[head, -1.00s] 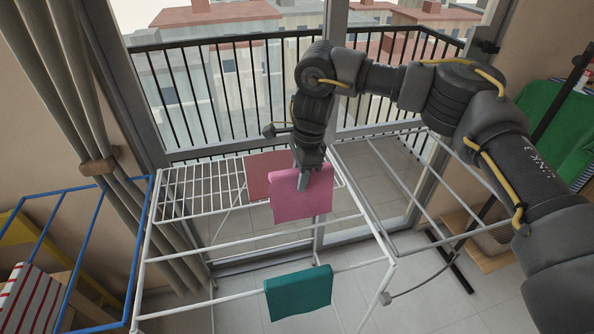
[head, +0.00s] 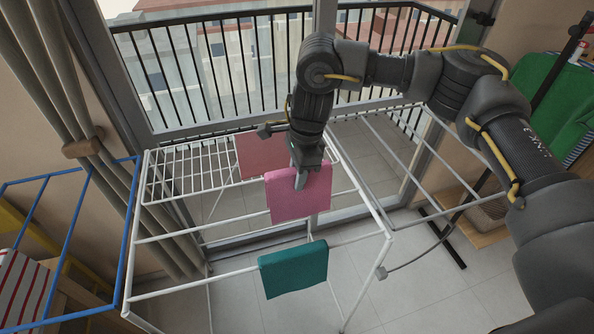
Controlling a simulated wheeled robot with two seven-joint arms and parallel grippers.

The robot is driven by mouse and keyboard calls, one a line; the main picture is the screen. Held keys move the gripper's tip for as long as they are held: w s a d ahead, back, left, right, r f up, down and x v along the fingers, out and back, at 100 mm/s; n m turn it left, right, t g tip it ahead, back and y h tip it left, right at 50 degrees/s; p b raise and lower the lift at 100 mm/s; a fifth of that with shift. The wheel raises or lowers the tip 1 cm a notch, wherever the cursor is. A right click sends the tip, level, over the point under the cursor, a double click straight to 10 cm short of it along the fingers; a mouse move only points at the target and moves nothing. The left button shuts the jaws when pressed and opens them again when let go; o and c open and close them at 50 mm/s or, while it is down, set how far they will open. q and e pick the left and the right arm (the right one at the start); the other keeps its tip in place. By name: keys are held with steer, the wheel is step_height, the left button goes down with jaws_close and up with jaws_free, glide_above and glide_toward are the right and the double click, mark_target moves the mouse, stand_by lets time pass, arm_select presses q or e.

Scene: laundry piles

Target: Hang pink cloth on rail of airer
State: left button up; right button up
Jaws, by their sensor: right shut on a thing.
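The pink cloth (head: 300,200) hangs folded from my right gripper (head: 299,183), which is shut on its upper edge. It is over the middle of the white airer (head: 185,236), in front of the dark red cloth and above the teal one in the picture. It covers part of a middle rail (head: 220,229). I cannot tell whether it touches that rail or is held above it. My left gripper is not in view.
A dark red cloth (head: 256,152) lies on the airer's far rails. A teal cloth (head: 293,270) hangs on a near rail. A blue rack (head: 124,235) stands at left, with a striped cloth (head: 22,290). A green cloth (head: 555,115) hangs at right. Windows are behind.

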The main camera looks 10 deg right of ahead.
mark_target(298, 202)
steer(key=shift+f+b, duration=3.6)
steer(key=shift+f, duration=1.5)
steer(key=o, duration=1.1)
